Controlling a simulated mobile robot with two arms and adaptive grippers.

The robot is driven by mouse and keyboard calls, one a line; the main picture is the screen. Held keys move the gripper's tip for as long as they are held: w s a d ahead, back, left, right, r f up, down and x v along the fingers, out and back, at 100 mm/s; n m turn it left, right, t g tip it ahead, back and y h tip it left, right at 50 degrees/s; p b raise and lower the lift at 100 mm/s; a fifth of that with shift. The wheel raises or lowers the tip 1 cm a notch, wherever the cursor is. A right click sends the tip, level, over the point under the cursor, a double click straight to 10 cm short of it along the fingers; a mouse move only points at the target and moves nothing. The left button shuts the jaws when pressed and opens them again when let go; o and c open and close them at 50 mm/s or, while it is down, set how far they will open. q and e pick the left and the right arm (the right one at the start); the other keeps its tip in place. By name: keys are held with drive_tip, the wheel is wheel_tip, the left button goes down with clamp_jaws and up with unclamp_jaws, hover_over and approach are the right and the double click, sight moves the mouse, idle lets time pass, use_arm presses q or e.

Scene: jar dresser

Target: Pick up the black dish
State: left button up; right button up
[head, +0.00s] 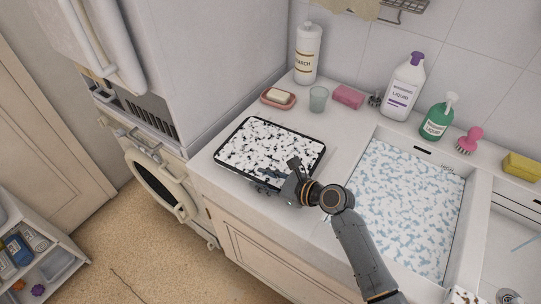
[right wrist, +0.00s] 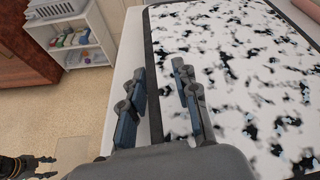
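The black dish (head: 319,162) is a flat rectangular tray with a dark rim, lying on the counter left of the sink. White foam with black gaps covers its inside. My right gripper (head: 280,172) is at its front edge. In the right wrist view, the gripper (right wrist: 162,100) is open, with one finger outside the dish's rim (right wrist: 154,115) and the other over the foam. A gap shows between the fingers and the rim. My left gripper (right wrist: 45,167) shows small at the lower left of the right wrist view, its fingers apart and empty.
The sink (head: 405,205), with foam patches, is right of the dish. Behind stand a soap dish (head: 278,103), a glass (head: 318,99), a pink sponge (head: 348,96) and a starch bottle (head: 307,55). A white appliance (head: 205,65) stands left of the counter.

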clamp_jaws()
drive_tip(key=shift+r, duration=0.15)
